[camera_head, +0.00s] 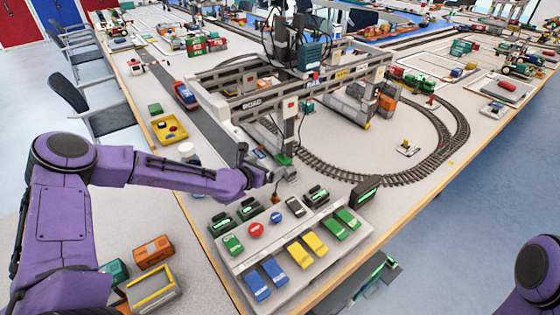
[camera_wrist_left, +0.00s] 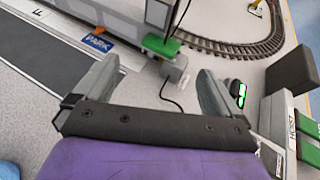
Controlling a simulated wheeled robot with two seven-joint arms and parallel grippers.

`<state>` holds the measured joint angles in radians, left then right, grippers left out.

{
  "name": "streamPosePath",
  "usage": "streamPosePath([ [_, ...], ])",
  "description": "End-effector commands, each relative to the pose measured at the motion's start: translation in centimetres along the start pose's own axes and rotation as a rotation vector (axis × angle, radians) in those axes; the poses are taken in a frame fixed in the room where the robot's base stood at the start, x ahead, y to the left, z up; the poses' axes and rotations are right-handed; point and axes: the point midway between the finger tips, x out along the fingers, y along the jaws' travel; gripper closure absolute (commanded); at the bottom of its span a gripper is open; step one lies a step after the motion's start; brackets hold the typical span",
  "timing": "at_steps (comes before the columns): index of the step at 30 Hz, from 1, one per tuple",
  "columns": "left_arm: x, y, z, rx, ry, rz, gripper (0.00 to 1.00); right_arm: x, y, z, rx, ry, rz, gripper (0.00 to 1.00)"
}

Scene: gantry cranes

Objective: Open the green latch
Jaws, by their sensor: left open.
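The green latch (camera_head: 283,159) is a small flat green piece at the foot of a grey crane post. In the left wrist view the green latch (camera_wrist_left: 161,46) lies beyond the fingertips, between their lines, by a small grey block (camera_wrist_left: 175,68) with a cable. My left gripper (camera_head: 284,178) is just in front of the post in the head view. In the wrist view its two fingers (camera_wrist_left: 157,74) are spread wide with nothing between them. They look apart from the latch; the exact distance is unclear. My right gripper is out of view.
A control panel (camera_head: 288,292) with blue, yellow and green levers stands nearer at the table's front edge. The gantry crane's ROAD beam (camera_head: 258,103) spans above. A curved train track (camera_head: 340,176) runs to the right. A black box (camera_head: 366,192) sits right of the gripper.

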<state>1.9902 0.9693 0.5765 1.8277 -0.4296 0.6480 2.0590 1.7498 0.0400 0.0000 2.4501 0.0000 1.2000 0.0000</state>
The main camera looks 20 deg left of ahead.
Motion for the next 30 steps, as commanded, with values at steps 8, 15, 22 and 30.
streamPosePath([
  [8, 6.2, -0.2, 0.1, 0.004, 0.001, -0.002, 0.02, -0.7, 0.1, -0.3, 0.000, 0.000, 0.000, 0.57],
  [15, 8.8, 0.0, 0.0, 0.001, 0.001, -0.001, 0.02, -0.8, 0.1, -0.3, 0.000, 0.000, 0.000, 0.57],
  [22, 9.0, 0.0, 0.1, 0.000, 0.000, -0.001, 0.02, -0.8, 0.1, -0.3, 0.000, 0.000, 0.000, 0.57],
  [30, 9.0, 0.0, 0.1, 0.000, 0.000, 0.000, 0.57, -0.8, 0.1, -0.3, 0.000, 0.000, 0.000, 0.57],
])
